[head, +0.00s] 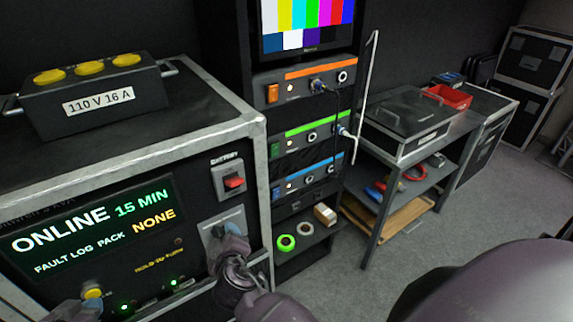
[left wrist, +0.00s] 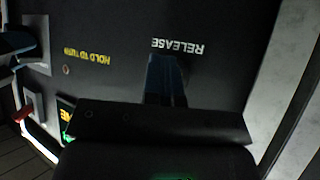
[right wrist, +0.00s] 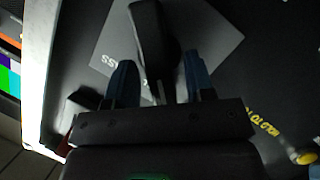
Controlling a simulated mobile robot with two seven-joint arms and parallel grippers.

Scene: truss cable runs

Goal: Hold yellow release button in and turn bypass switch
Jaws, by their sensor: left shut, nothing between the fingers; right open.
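The yellow release button (head: 92,292) is at the lower left of the unit's front panel; it also shows at the right edge of the right wrist view (right wrist: 303,157). My left gripper (head: 86,304) is shut and empty at the button. In the left wrist view its fingertips (left wrist: 166,62) point at the panel below the RELEASE label and hide the button; contact or pressing cannot be told. The bypass switch's black handle (right wrist: 152,40) stands on a grey plate (right wrist: 215,38). My right gripper (right wrist: 160,85) is open, with one finger on each side of the handle, apart from it.
A red battery switch (head: 233,183) sits above the bypass plate. A 110 V box (head: 95,98) stands on top of the unit. An equipment rack (head: 305,130) stands close on the right.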

